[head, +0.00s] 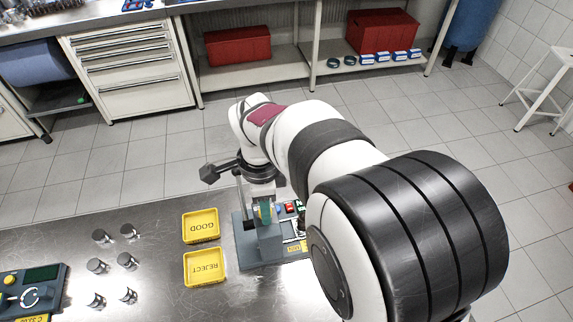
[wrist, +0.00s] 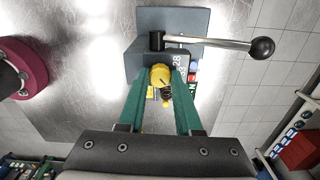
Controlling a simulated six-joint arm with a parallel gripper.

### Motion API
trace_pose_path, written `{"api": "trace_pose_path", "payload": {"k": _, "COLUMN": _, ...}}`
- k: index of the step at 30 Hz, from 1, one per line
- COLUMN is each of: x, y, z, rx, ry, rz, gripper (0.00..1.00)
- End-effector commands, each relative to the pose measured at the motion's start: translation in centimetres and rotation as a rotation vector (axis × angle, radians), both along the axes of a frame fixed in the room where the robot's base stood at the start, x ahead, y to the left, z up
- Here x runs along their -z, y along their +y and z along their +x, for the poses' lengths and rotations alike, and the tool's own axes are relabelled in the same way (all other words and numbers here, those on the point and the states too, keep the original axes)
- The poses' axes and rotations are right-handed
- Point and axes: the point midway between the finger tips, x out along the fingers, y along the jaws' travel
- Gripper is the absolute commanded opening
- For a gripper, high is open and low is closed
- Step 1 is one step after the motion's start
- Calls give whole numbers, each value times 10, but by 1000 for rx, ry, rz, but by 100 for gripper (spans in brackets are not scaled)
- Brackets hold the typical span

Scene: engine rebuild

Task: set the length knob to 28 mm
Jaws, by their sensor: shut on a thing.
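The length knob (wrist: 160,74) is a yellow knob on the face of a grey bench machine (wrist: 150,20), seen in the wrist view. My gripper (wrist: 163,78) has its two green fingers on either side of the knob and is shut on it.
A lever with a black ball end (wrist: 262,48) sticks out right of the machine in the wrist view. Yellow GOOD (head: 201,225) and REJECT (head: 204,268) trays lie left of it. Several metal cylinders (head: 127,261) stand further left, near a dark panel device (head: 32,290).

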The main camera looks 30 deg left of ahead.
Motion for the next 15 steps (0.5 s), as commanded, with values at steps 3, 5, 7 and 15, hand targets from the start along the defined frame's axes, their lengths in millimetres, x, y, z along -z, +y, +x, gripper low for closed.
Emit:
{"api": "trace_pose_path", "payload": {"k": 3, "x": 0, "y": 0, "z": 0, "rx": -26, "ry": 1, "rz": -1, "gripper": 0}}
{"api": "trace_pose_path", "payload": {"k": 5, "x": 0, "y": 0, "z": 0, "rx": -52, "ry": 0, "rz": -1, "gripper": 0}}
{"api": "trace_pose_path", "payload": {"k": 7, "x": 0, "y": 0, "z": 0, "rx": -90, "ry": -1, "rz": -2, "gripper": 0}}
{"api": "trace_pose_path", "payload": {"k": 15, "x": 0, "y": 0, "z": 0, "rx": -316, "ry": -1, "rz": -2, "gripper": 0}}
